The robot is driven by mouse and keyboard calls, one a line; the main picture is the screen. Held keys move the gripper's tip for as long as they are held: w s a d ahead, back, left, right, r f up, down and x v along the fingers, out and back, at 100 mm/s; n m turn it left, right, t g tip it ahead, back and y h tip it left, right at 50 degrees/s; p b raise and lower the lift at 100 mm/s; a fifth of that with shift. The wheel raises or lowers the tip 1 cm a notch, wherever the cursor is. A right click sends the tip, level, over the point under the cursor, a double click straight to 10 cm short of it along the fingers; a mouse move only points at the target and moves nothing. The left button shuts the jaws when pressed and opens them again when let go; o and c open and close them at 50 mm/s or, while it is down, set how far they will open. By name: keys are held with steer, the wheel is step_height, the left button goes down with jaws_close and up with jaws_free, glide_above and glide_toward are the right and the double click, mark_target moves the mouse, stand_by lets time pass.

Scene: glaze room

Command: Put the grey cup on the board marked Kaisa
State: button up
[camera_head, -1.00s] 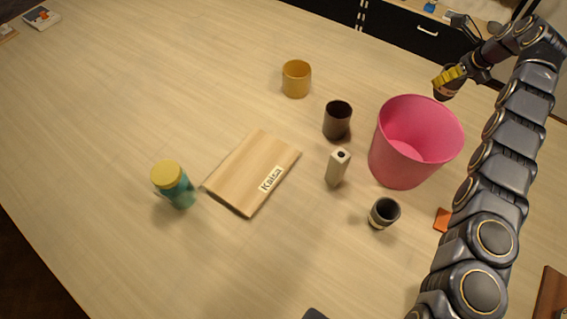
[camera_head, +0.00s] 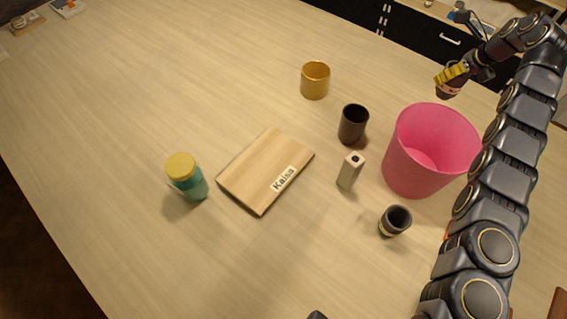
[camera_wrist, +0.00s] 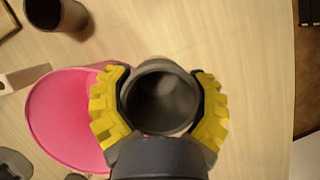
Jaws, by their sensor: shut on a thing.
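My gripper (camera_head: 452,76) is at the upper right in the head view, with yellow finger pads. It is shut on a dark grey cup (camera_head: 449,91), held up beyond the pink bin. In the wrist view the grey cup (camera_wrist: 160,98) sits between the yellow pads (camera_wrist: 160,105), its round mouth facing the camera. The wooden board (camera_head: 258,168) marked Kaisa lies flat mid-table in the head view, well left of my gripper. Its top is bare except for the white name label (camera_head: 284,179).
A pink bin (camera_head: 408,172) stands between my gripper and the board. Near it stand a pale block with a hole (camera_head: 350,171), a dark brown cup (camera_head: 352,125) and a dark pale-banded cup (camera_head: 394,221). An ochre cup (camera_head: 315,80) stands behind; a yellow-lidded teal jar (camera_head: 187,178) is left.

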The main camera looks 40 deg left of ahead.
steer(key=shift+s+a, duration=0.35)
steer(key=shift+a, duration=0.2)
